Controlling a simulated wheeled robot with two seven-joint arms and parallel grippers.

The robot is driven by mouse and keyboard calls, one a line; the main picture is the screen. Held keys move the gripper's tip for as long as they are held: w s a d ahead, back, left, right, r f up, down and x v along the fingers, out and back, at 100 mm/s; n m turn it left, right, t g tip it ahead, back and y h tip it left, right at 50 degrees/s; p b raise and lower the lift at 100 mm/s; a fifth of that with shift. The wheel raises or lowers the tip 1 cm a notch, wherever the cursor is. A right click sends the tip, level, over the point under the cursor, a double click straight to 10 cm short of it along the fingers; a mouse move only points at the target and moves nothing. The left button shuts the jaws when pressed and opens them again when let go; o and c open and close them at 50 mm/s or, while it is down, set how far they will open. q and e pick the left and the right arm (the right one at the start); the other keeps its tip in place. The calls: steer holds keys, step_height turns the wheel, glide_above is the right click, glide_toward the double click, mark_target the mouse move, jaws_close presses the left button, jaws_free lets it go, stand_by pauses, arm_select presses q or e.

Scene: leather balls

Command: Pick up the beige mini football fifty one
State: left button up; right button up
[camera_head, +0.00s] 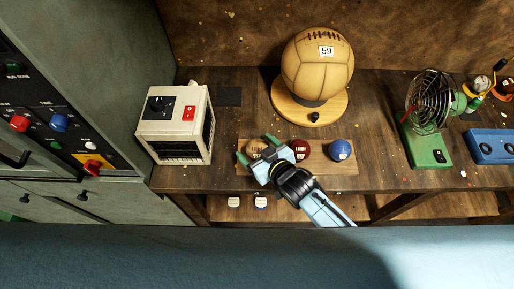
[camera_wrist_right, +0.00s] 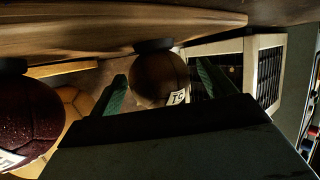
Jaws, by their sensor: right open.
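The beige mini football (camera_head: 256,147) sits at the left end of a row of three small balls on a wooden board (camera_head: 332,169). My right gripper (camera_head: 256,152) is open, with its green fingers on either side of this ball. In the right wrist view the ball (camera_wrist_right: 158,76) shows as brown in shadow between the two green fingers, with a white label partly visible. I cannot tell whether the fingers touch it. My left gripper is in neither view.
A dark red ball (camera_head: 300,149) is close beside the gripper, and a blue ball (camera_head: 340,150) stands further right. A big ball labelled 59 (camera_head: 317,66) stands behind on a round wooden base (camera_head: 331,109). A white box (camera_head: 176,124) is at left, a fan (camera_head: 430,104) at right.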

steer(key=shift+a, duration=0.1)
steer(key=shift+w, duration=0.1)
steer(key=c, duration=1.1)
